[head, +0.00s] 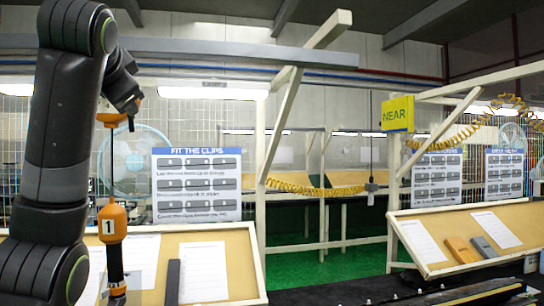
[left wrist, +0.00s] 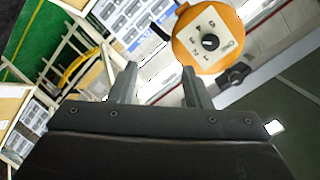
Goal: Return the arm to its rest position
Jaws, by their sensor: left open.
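My left arm (head: 62,130) rises along the left side of the head view and bends over at the top. Its gripper is not clearly visible there. In the left wrist view my left gripper (left wrist: 159,88) has its two fingers apart, with nothing between them. An orange round body with a numbered dial (left wrist: 208,40) appears beyond the right finger, and I cannot tell whether it is close to it. My right gripper does not show in either view.
A tilted board (head: 240,262) holds papers and a dark bar (head: 172,283). The right board (head: 410,262) holds a brown block (head: 462,250) and a grey block (head: 484,246). Wooden posts stand behind.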

